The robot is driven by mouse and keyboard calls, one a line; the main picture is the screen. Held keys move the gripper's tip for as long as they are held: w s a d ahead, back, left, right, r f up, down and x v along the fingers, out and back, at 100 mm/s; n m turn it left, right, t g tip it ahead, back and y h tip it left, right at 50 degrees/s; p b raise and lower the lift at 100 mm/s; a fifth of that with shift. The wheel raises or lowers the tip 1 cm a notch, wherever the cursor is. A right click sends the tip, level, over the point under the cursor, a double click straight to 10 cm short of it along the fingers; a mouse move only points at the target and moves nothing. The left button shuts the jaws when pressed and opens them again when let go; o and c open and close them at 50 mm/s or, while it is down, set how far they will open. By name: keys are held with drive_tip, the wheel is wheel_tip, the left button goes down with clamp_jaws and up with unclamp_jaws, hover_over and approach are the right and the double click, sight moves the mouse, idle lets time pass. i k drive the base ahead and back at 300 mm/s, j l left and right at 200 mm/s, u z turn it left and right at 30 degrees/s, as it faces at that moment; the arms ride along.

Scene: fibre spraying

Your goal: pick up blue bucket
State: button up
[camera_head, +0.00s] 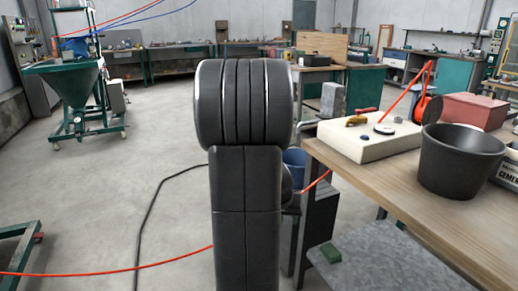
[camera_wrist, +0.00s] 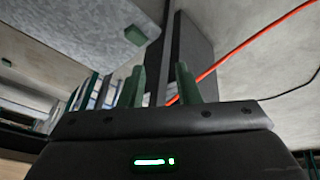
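The blue bucket (camera_head: 294,161) stands on the floor in the head view. My arm covers its left side and the workbench edge cuts across its right, so only a part of it shows. My gripper (camera_wrist: 160,80) shows in the wrist view with two green fingers apart and nothing seen between them. In the head view my gripper is hidden behind my arm. I cannot make out the bucket in the wrist view, so its distance from the fingers cannot be told.
A wooden workbench (camera_head: 362,180) at right holds a black bucket (camera_head: 459,160), a cream box (camera_head: 370,138) and a red box (camera_head: 474,110). A grey slab (camera_head: 390,262) lies below it. A red hose (camera_head: 110,272) and black cable (camera_head: 146,215) cross the floor; open floor lies left.

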sight(295, 160)
drive_tip(key=i+l, duration=0.1)
drive_tip(key=i, duration=0.5)
drive_tip(key=i+l, duration=0.1)
drive_tip(key=i, duration=1.1)
drive_tip(key=l+u, duration=0.05)
